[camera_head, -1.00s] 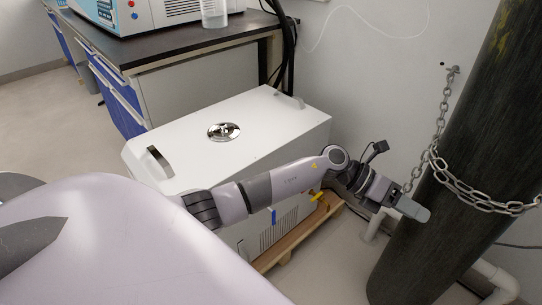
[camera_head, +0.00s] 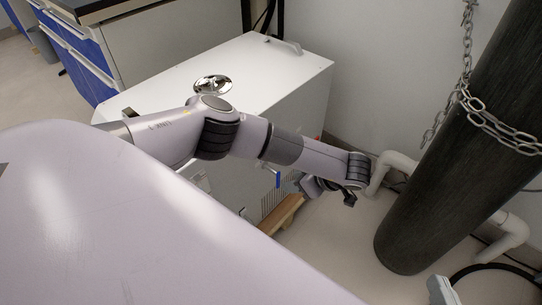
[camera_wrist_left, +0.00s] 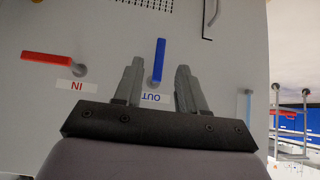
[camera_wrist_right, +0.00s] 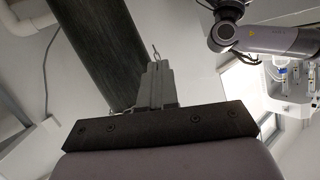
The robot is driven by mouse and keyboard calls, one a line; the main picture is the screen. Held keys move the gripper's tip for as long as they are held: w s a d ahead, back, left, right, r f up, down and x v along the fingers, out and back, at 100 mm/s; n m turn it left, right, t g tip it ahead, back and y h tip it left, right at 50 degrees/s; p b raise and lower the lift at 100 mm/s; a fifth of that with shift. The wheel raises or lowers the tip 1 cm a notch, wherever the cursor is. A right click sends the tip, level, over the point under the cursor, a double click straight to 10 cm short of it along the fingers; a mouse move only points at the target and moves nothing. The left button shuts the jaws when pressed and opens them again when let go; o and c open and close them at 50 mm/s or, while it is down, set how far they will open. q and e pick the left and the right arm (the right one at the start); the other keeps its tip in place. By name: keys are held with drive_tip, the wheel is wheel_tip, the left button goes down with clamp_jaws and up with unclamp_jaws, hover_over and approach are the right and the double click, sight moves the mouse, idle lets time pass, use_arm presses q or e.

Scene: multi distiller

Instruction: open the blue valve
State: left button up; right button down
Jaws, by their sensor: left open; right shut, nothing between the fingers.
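The blue valve handle (camera_wrist_left: 159,60) is on the white panel above the label "OUT" in the left wrist view. It also shows in the head view (camera_head: 278,179), on the front of the white box (camera_head: 150,98). My left gripper (camera_wrist_left: 158,66) is open, with one finger on each side of the blue handle and a visible gap on both sides. In the head view my left gripper (camera_head: 298,181) is low by the box front, partly hidden behind my forearm. My right gripper (camera_wrist_right: 152,66) is shut and empty; its tip (camera_head: 440,290) shows at the bottom right.
A red handle (camera_wrist_left: 47,59) labelled "IN" is left of the blue one. A dark cylinder (camera_head: 455,140) with a chain (camera_head: 500,130) stands at the right. White pipes (camera_head: 392,168) run behind it.

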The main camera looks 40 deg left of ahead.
sight(279, 181)
use_arm(q)
drive_tip(key=shift+y, duration=0.3)
drive_tip(key=b+x, duration=0.2)
drive_tip(key=x, duration=0.4)
drive_tip(key=shift+a+f, duration=0.1)
drive_tip(key=shift+a, duration=0.2)
drive_tip(key=shift+a+f+b, duration=0.4)
drive_tip(key=shift+a, duration=0.05)
use_arm(e)
drive_tip(key=shift+s+d+n+t+h, duration=0.25)
drive_tip(key=shift+d+n+t, duration=0.2)
drive_tip(key=shift+d, duration=0.25)
use_arm(q)
clamp_jaws()
